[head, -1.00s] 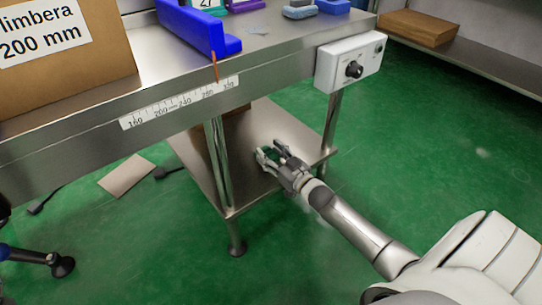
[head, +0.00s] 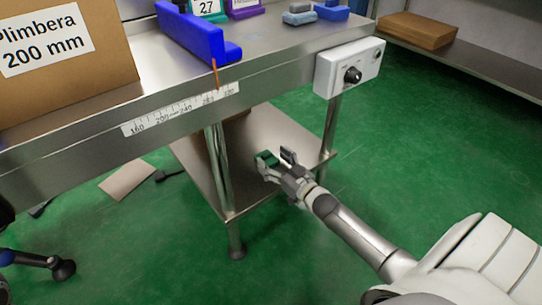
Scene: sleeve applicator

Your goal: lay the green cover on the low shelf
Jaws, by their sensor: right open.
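The green cover (head: 267,156) is a small dark green piece at the low shelf (head: 255,188), under the steel bench. It shows just at the fingers of my right gripper (head: 275,160), partly hidden by them. The right gripper is open, its fingers spread over the shelf near its right edge. The cover appears to lie on the shelf; whether it still touches a finger I cannot tell. My left gripper is not in view.
The bench top above bears a cardboard box (head: 62,75) and a blue rail (head: 195,35). A control box (head: 348,68) hangs at the bench's right front. Bench legs (head: 219,165) flank the shelf. Green floor lies open to the right.

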